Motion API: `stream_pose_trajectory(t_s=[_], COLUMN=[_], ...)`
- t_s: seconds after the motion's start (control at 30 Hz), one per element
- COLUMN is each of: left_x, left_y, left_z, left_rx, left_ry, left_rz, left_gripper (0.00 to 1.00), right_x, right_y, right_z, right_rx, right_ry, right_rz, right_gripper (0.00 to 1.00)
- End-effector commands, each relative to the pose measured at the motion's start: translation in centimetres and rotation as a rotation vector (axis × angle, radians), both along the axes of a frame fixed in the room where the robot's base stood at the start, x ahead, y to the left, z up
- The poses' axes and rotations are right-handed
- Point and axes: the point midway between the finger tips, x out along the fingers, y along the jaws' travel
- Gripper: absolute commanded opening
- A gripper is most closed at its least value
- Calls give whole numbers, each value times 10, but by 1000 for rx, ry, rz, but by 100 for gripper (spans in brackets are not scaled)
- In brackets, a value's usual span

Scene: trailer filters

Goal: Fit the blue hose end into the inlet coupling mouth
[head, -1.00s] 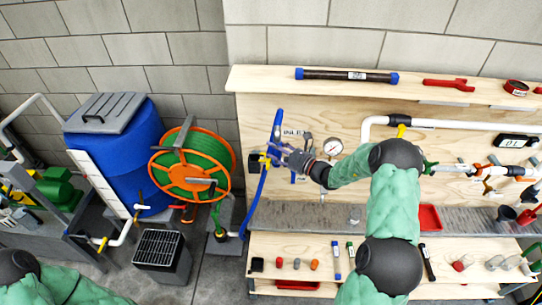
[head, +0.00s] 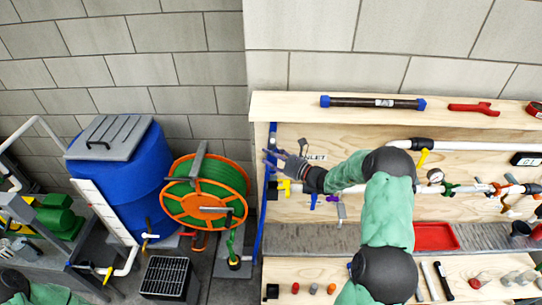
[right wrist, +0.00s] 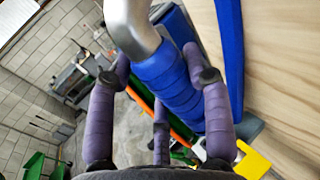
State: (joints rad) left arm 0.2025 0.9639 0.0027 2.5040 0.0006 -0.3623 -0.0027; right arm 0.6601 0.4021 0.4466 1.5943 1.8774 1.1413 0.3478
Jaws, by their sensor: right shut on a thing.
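My right gripper (head: 271,160) is at the left end of the wooden bench panel, left of the INLET label (head: 315,157). In the right wrist view its purple fingers (right wrist: 162,100) are shut around a ribbed blue cuff on a silver elbow (right wrist: 135,25), which I take for the blue hose end (right wrist: 172,82). A long blue length (head: 262,215) runs down past the bench's left edge; a straight blue length (right wrist: 230,60) also shows beside the panel in the wrist view. The inlet coupling mouth cannot be made out. My left gripper is out of view.
A yellow part (head: 284,186) sits just below the right gripper. The orange and green hose reel (head: 165,205) and blue tank (head: 135,175) stand left of the bench. A white pipe (head: 470,145) and pressure gauge (head: 435,176) are to the right.

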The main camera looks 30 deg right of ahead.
Motion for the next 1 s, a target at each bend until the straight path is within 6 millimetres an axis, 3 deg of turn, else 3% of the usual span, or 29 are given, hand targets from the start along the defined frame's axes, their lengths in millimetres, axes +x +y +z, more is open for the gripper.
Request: stream_pose_trajectory(t_s=[0.27, 0.8, 1.0], left_x=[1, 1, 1], left_y=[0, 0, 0], left_z=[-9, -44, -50], left_rx=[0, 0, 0], left_ry=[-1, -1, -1], left_rz=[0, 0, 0], left_gripper=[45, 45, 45], right_x=[0, 0, 0], right_y=[0, 0, 0], right_z=[-5, -49, -58], right_rx=[-1, -1, 0], right_ry=[0, 0, -1], right_rz=[-1, -1, -1], right_gripper=[12, 12, 12])
